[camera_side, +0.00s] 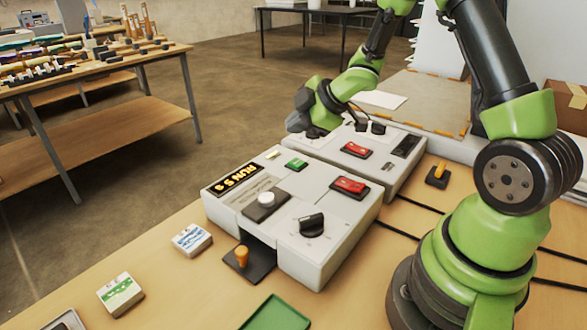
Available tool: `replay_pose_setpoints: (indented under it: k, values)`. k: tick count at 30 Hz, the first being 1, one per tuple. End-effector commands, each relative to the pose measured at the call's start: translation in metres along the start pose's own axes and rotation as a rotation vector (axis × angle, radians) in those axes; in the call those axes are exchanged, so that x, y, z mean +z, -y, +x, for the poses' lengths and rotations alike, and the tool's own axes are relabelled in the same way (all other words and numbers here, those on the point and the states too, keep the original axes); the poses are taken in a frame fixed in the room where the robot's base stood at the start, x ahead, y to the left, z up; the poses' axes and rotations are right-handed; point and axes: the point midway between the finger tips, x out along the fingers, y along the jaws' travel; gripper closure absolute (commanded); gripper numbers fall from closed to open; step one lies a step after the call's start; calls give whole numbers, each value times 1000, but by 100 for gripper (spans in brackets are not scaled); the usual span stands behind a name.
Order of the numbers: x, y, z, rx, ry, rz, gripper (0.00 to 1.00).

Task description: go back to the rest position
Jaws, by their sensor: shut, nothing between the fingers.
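My gripper (311,129) is at the end of my green and black arm, over the far left part of the rear grey control unit (396,172). Its fingers are small and dark here, and it appears shut and holds nothing. I cannot tell whether it touches the unit. The front grey control unit (327,262) has a display with yellow characters (232,179), a white knob (266,199), a green button (296,164), a red rocker switch (350,185) and a black dial (312,225). The rear unit has another red switch (356,149).
Orange levers stand at the front unit's left (242,256) and right of the rear unit (440,170). Two small labelled blocks (192,239) (120,294) and a green tray (275,314) lie at the front. Black cables (405,232) cross the table. A cardboard box (568,105) stands at right.

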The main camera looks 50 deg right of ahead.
Motion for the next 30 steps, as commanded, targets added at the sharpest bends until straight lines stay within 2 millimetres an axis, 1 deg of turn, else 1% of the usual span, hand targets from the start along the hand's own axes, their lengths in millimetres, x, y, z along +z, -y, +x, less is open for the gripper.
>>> replay_pose_setpoints:
  k: [2,5,6,8,9,11,12,14,16,18,20,21,25,27,30]
  values:
    - [-6,-8,-9,33,26,28,100]
    - [-19,-21,-33,106,87,116,100]
    - [-25,-25,-47,142,113,168,100]
    - [-34,-29,-69,192,151,263,100]
    - [-40,-28,-84,221,169,334,100]
    - [-48,-24,-107,253,190,446,100]
    - [-53,-18,-122,266,199,522,100]
    - [-60,-7,-143,276,204,640,100]
    - [-68,10,-166,265,202,780,100]
    - [-75,32,-186,231,193,917,100]
    - [-80,52,-202,187,181,1025,100]
    - [-84,65,-211,152,175,1090,100]
    - [-92,102,-232,31,157,1246,100]
    - [-96,116,-239,-21,153,1297,100]
    - [-98,127,-245,-66,151,1337,100]
